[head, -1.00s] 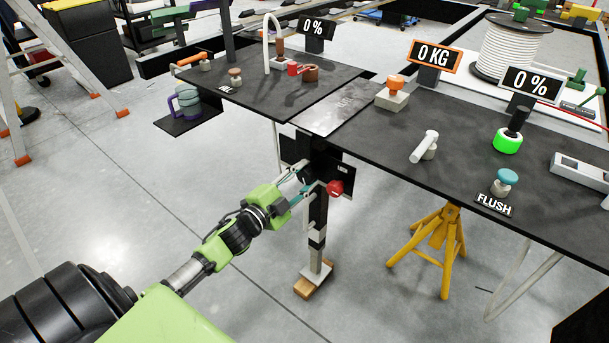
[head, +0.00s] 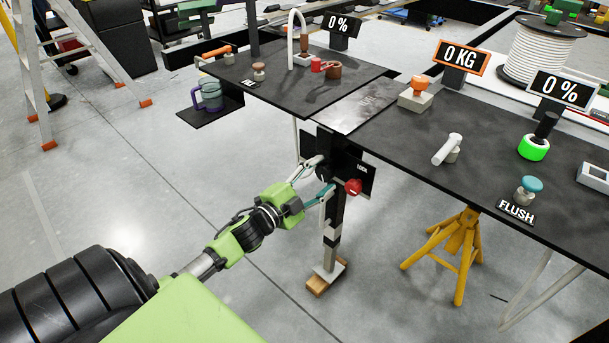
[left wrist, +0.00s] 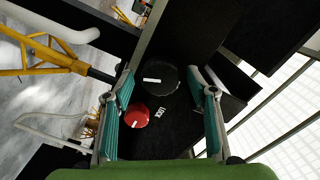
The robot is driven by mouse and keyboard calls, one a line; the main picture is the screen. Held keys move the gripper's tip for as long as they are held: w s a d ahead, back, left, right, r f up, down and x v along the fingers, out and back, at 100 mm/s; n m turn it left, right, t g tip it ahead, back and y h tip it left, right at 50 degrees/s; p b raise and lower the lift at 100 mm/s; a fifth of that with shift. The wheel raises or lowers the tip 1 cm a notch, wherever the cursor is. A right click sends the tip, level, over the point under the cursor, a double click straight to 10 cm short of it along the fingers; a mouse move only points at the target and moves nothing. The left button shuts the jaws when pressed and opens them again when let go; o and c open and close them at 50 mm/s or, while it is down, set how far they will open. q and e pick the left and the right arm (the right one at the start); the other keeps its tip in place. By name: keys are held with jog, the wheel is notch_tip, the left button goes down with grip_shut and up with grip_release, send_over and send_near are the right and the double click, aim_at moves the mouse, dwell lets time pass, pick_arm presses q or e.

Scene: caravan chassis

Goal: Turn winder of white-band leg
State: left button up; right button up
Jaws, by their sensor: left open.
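The leg (head: 333,228) stands upright below the table edge, with a white band (head: 331,240) low on its dark post and a wooden block under its foot. Its dark panel carries a red knob (head: 353,187). In the left wrist view, a round black winder knob (left wrist: 160,78) with a white mark sits beside the red knob (left wrist: 137,117) and a LOCK label (left wrist: 164,108). My left gripper (head: 323,175) is open in front of the panel. In the left wrist view its fingers (left wrist: 162,88) frame the black knob, without clear contact. My right gripper is out of view.
The black table top (head: 400,150) overhangs the leg. A yellow stand (head: 455,250) is right of it. A small shelf with a mug (head: 210,97) hangs at the left. A ladder (head: 95,65) stands at the far left. The floor around the leg is mostly clear.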

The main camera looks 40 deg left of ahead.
pick_arm(q)
jog(key=s, duration=1)
jog(key=shift+s+a, duration=0.3)
jog(key=shift+a, duration=0.1)
